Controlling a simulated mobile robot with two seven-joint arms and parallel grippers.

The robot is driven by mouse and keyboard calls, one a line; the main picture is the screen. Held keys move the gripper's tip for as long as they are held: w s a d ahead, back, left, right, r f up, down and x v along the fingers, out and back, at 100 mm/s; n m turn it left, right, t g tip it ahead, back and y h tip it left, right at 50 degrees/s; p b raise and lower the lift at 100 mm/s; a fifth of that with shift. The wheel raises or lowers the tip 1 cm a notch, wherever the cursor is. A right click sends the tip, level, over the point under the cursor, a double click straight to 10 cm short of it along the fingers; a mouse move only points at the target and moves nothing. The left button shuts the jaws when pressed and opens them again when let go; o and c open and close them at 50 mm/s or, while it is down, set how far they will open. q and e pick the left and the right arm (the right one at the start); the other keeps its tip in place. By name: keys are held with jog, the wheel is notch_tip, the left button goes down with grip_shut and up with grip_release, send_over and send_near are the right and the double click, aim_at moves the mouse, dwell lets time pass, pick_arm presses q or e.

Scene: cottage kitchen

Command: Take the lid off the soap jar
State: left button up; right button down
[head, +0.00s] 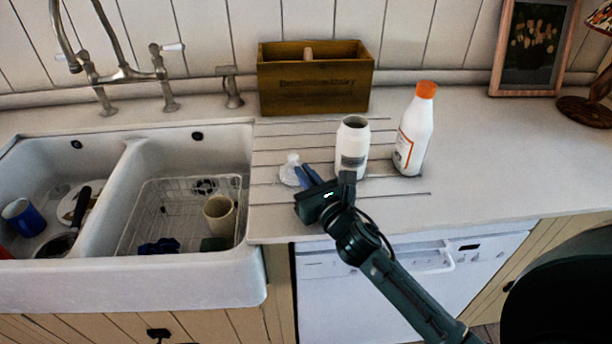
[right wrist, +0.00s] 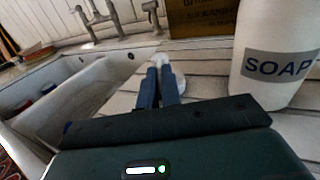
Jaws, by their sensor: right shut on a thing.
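The soap jar (head: 351,150) stands upright on the counter, white with a grey band and an uncovered top. Its SOAP label shows in the right wrist view (right wrist: 278,66). The pale lid (head: 290,172) is apart from the jar, to its left, at the grooved drainer. My right gripper (head: 303,175) is shut on the lid's knob. In the right wrist view the lid (right wrist: 180,82) shows at the fingertips, partly hidden by the fingers. I cannot tell whether the lid touches the counter. My left gripper is not in view.
A white bottle with an orange cap (head: 414,135) stands right of the jar. A wooden box (head: 315,88) is behind. The double sink (head: 190,265) with dishes is to the left. The counter right of the bottle is clear up to a picture frame (head: 532,45).

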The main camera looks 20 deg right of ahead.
jog(key=c, duration=2.1)
grip_release()
jog(key=shift+f, duration=0.15)
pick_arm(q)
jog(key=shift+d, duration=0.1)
pick_arm(e)
jog(key=o, duration=0.5)
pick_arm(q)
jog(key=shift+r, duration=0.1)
pick_arm(e)
jog(key=shift+r, duration=0.25)
jog(key=s, duration=0.3)
jog(key=s+d+b, duration=0.1)
jog(key=s, duration=0.7)
jog(key=shift+s+d+f+b, duration=0.15)
jog(key=shift+b, duration=0.2)
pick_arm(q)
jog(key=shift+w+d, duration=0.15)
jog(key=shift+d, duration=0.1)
pick_arm(e)
jog(key=shift+s, duration=0.3)
